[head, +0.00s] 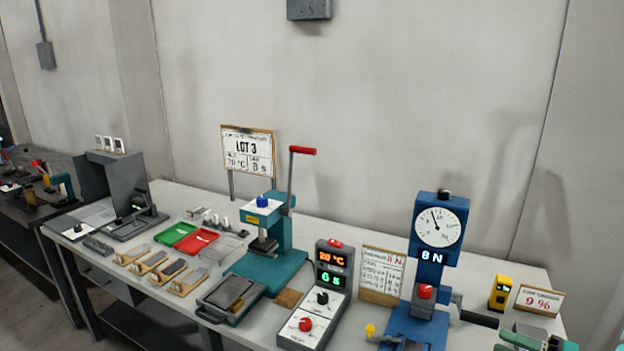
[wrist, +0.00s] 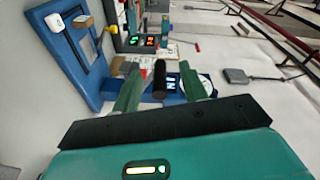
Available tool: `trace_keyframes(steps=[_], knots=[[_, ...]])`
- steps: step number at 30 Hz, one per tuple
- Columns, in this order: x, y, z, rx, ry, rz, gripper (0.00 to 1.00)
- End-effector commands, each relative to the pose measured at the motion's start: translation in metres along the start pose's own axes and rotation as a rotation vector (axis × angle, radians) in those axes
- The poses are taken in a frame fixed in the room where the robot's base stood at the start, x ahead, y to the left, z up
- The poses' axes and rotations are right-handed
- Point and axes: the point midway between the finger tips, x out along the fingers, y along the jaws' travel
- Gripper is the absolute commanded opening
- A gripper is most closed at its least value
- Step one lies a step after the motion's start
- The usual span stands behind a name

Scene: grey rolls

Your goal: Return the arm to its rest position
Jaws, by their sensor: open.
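My gripper (wrist: 161,74) shows in the wrist view as two green fingers on a black plate and teal body. The fingers are apart, with a black cylindrical handle (wrist: 159,82) showing between them; I cannot tell whether they touch it. In the head view, part of my gripper (head: 518,338) shows at the bottom right edge, by the end of a dark lever (head: 477,318) on the blue tester (head: 429,268). The tester has a round dial (head: 440,227) and also shows behind the fingers in the wrist view. The rest of my arm is out of the head view.
On the bench, a yellow device (head: 499,293) and a "9 %" card (head: 538,300) stand close to my gripper. Farther left are a control box (head: 317,310), a teal press (head: 270,255) with a red-tipped lever, and green and red trays (head: 196,241). A wall stands behind.

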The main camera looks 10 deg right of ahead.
Motion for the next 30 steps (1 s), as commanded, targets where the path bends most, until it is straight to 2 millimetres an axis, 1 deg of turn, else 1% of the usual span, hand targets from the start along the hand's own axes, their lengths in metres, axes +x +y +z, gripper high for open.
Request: trace_keyframes(steps=[1, 2, 3, 5, 6, 8, 9, 12, 16, 18, 21, 27, 30], knots=[[0.030, -0.014, 0.010, 0.016, -0.094, 0.046, 0.43], [0.045, -0.020, 0.018, 0.031, -0.146, 0.079, 0.43], [0.064, -0.028, 0.029, 0.048, -0.213, 0.126, 0.43], [0.089, -0.038, 0.047, 0.067, -0.307, 0.202, 0.43], [0.103, -0.045, 0.059, 0.074, -0.365, 0.255, 0.43], [0.122, -0.055, 0.079, 0.078, -0.444, 0.337, 0.43], [0.133, -0.060, 0.092, 0.074, -0.492, 0.393, 0.43], [0.155, -0.074, 0.125, 0.046, -0.592, 0.536, 0.43], [0.172, -0.090, 0.164, -0.029, -0.679, 0.720, 0.43], [0.177, -0.098, 0.182, -0.087, -0.705, 0.811, 0.43], [0.181, -0.109, 0.205, -0.186, -0.717, 0.930, 0.43], [0.184, -0.133, 0.238, -0.436, -0.658, 1.095, 0.43], [0.185, -0.145, 0.249, -0.571, -0.592, 1.131, 0.43]])
